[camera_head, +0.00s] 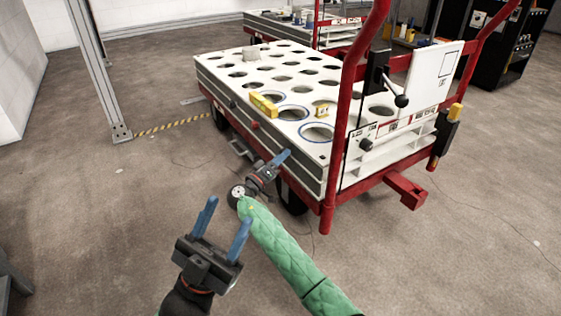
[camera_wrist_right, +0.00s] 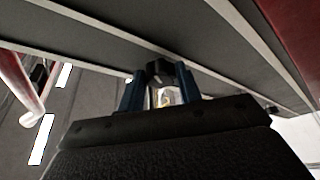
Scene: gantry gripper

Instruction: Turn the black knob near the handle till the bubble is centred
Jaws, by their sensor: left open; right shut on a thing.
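The cart has a white top (camera_head: 238,83) with round holes. My right gripper (camera_head: 282,157), at the end of the green-sleeved arm, is at the cart's side close to the handle end. In the right wrist view its blue fingers are shut on a black knob (camera_wrist_right: 158,70) under the grey side rail. In the head view the gripper hides this knob. My left gripper (camera_head: 222,222) is open and empty in front of the cart.
The red handle frame (camera_head: 345,110) rises at the cart's near right end, with a black ball lever (camera_head: 401,100) beside it. A red knob (camera_head: 254,124) sits on the side rail. A grey post (camera_head: 92,65) stands at left.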

